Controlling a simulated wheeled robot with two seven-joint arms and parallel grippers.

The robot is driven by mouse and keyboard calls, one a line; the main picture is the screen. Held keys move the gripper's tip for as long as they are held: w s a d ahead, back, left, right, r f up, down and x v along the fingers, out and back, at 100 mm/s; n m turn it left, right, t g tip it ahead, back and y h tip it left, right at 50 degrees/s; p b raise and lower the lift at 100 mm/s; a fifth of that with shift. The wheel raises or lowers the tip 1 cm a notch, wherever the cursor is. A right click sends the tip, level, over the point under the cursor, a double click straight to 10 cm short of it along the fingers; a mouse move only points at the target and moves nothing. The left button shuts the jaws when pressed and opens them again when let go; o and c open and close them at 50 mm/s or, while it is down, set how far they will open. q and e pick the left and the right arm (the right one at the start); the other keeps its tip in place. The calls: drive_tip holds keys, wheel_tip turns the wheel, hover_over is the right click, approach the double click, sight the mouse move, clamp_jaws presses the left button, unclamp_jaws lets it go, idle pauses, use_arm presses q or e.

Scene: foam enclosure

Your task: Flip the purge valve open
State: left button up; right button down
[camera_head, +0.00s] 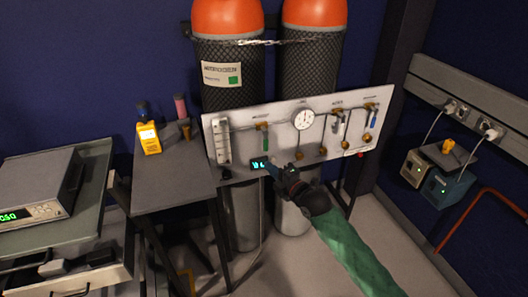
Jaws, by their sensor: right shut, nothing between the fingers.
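A white valve panel (233,120) stands in front of two tall cylinders. It carries a lever with a green handle (265,141) hanging down, a lever with a pale handle (346,128), and a lever with a blue handle (374,117) at the right. The labels are too small to read, so I cannot tell which lever is the purge valve. My right gripper (272,168) is shut and empty, at the panel's lower edge below the green handle. My left gripper is out of view.
A round gauge (303,118) sits mid-panel. Orange-topped cylinders (228,18) are chained behind. A small grey table (172,180) with a yellow device (149,138) is at left. Power units (447,184) stand at right. Open floor lies front right.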

use_arm(q)
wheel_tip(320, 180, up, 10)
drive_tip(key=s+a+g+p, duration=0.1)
drive_tip(key=p, duration=0.1)
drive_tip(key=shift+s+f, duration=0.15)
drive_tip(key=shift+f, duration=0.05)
use_arm(e)
drive_tip(key=w+a, duration=0.2)
drive_tip(key=w, duration=0.7)
drive_tip(key=shift+a, duration=0.15)
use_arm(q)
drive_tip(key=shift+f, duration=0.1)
use_arm(e)
drive_tip(key=shift+w, duration=0.1)
